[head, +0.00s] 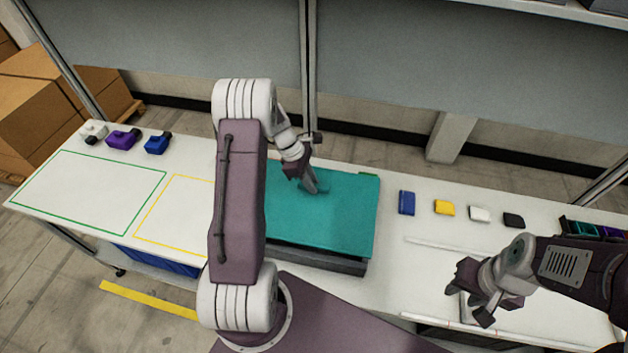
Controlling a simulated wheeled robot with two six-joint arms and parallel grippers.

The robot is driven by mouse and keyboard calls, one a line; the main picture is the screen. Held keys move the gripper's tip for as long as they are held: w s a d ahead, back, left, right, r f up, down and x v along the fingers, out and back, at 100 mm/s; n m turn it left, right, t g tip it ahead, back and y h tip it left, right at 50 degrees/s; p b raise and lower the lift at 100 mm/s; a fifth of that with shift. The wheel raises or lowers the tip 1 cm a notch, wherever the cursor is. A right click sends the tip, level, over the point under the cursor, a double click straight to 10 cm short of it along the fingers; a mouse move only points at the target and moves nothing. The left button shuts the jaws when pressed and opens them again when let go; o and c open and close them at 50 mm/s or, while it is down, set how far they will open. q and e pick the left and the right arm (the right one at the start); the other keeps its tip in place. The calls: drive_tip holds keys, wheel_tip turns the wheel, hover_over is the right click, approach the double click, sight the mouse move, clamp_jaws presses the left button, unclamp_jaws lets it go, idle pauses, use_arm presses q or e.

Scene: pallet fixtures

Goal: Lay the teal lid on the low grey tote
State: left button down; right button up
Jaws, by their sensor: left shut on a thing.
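The teal lid (345,215) is a flat sheet lying over the low grey tote (318,260). The tote's dark front wall shows below the lid's front edge. I cannot tell whether the lid sits fully seated or slightly above the rim. My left gripper (314,187) is shut on the teal lid at a small raised grip near its middle. My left arm hides the left part of the lid and tote. My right gripper (468,296) is open and empty over the right part of the table, apart from the tote.
Blue (407,202), yellow (445,207), white (479,214) and black (513,220) blocks line the table right of the tote. Green (124,235) and yellow (140,240) outlined areas on the left are empty. Purple (123,138) and blue (157,144) items stand behind them.

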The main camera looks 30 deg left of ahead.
sight(312, 197)
use_arm(q)
drive_tip(key=shift+s, duration=0.25)
drive_tip(key=shift+f+b, duration=0.35)
drive_tip(key=shift+b, duration=0.1)
drive_tip(key=f+b, duration=0.1)
drive_tip(key=f, duration=0.1)
drive_tip(key=f+b, duration=0.1)
drive_tip(key=b, duration=0.1)
drive_tip(key=f+b, duration=0.1)
drive_tip(key=f, duration=0.1)
drive_tip(key=shift+w+f, duration=0.3)
drive_tip(key=shift+w, duration=0.05)
drive_tip(key=shift+s, duration=0.1)
idle(0.4)
drive_tip(key=shift+f, duration=0.75)
idle(0.6)
